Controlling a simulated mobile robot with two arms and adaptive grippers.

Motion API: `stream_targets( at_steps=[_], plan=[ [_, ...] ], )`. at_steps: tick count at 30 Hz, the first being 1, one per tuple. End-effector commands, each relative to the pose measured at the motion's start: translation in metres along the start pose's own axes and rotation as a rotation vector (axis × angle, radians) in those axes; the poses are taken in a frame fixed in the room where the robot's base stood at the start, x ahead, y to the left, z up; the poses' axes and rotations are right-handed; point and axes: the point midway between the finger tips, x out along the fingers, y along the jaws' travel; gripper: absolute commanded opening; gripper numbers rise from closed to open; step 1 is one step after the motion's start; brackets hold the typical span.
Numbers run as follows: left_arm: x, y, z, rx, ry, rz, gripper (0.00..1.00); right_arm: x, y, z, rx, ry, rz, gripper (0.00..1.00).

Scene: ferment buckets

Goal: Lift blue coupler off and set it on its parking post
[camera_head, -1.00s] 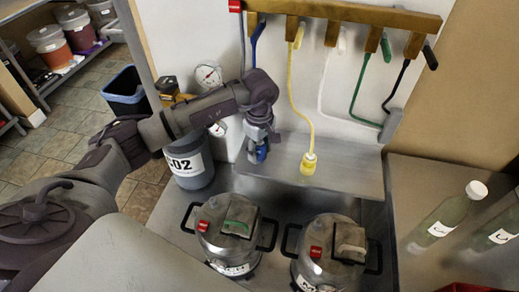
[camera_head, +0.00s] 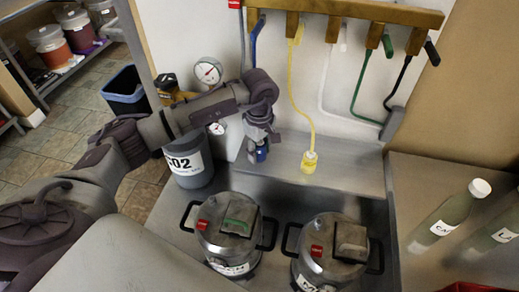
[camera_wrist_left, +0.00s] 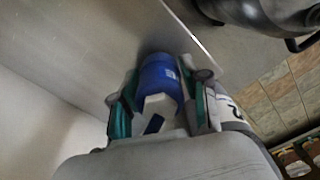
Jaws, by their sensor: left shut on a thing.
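My left gripper (camera_head: 259,146) points down above the steel shelf at the back wall, left of the yellow coupler. It is shut on the blue coupler (camera_head: 261,154), whose lower end shows below the fingers. In the left wrist view the blue coupler (camera_wrist_left: 161,84) sits between both fingertips. The gap between the coupler and the shelf is hard to judge. No parking post can be clearly made out. My right gripper is not in view.
Two steel kegs (camera_head: 230,235) (camera_head: 329,252) stand in front. A grey CO2 cylinder (camera_head: 188,163) with gauges (camera_head: 208,71) is at left, bottles (camera_head: 448,214) at right. A wooden hose rack (camera_head: 350,9) runs above.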

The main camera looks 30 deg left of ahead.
Motion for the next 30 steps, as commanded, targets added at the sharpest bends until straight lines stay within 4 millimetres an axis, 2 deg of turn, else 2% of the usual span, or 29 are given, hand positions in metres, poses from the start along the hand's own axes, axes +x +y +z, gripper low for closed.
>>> stream_targets(
  at_steps=[30],
  plan=[
    [0.0083,0.0003,0.0000,0.001,0.001,0.001,0.04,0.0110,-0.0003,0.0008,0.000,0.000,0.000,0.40]
  ],
)
